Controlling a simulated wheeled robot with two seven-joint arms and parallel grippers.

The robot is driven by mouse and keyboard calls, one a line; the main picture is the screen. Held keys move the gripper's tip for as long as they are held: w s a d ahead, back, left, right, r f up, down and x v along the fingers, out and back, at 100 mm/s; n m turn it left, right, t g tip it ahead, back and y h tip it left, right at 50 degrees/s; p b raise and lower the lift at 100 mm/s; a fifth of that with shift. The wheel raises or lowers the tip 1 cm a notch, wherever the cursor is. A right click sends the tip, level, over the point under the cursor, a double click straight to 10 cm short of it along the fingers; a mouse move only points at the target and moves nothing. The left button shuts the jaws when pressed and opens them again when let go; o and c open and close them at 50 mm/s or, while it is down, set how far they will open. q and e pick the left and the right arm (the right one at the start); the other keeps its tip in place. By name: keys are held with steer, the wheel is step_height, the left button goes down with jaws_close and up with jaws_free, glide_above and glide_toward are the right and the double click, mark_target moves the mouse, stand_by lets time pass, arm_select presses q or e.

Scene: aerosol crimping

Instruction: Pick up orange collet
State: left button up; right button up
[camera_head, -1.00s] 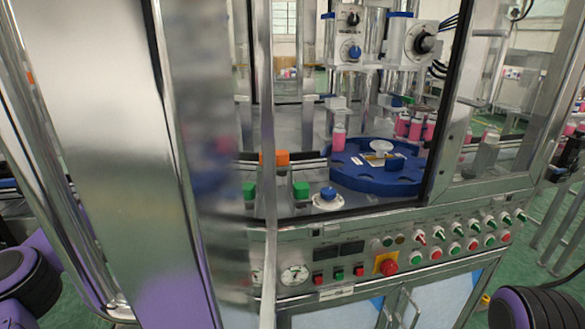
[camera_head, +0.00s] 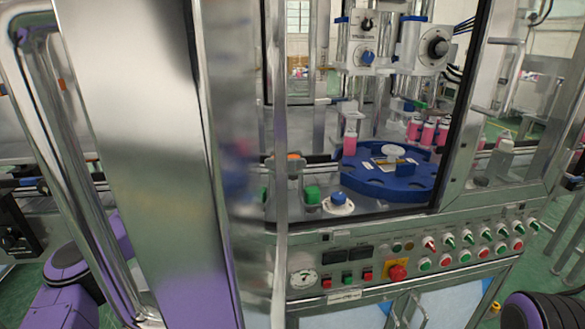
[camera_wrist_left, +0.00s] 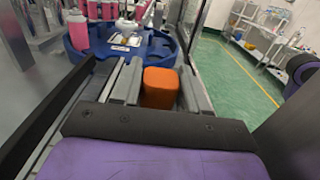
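The orange collet (camera_wrist_left: 160,86) shows in the left wrist view between the two grey fingers of my left gripper (camera_wrist_left: 162,78). The left finger lies right along its left side. A narrow dark gap shows between its lower right side and the right finger, so the gripper looks open around it. Contact is hard to judge. In the head view the collet (camera_head: 294,156) is mostly hidden behind my grey left gripper (camera_head: 290,168), inside the machine behind the window frame. My right gripper is not in view.
A blue rotary table (camera_head: 390,186) stands to the right, with pink cans (camera_head: 428,132) behind it. A green block (camera_head: 312,194) and a blue knob (camera_head: 339,198) sit in front. Metal posts and the window frame (camera_head: 272,100) stand close by.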

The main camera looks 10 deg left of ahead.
mark_target(293, 157)
arm_select(q)
steer(key=shift+r, duration=0.5)
step_height(293, 157, up, 3)
steer(key=shift+f, duration=0.2)
steer(key=b+v, duration=0.2)
steer(key=v, duration=1.6)
steer(key=shift+p, duration=0.75)
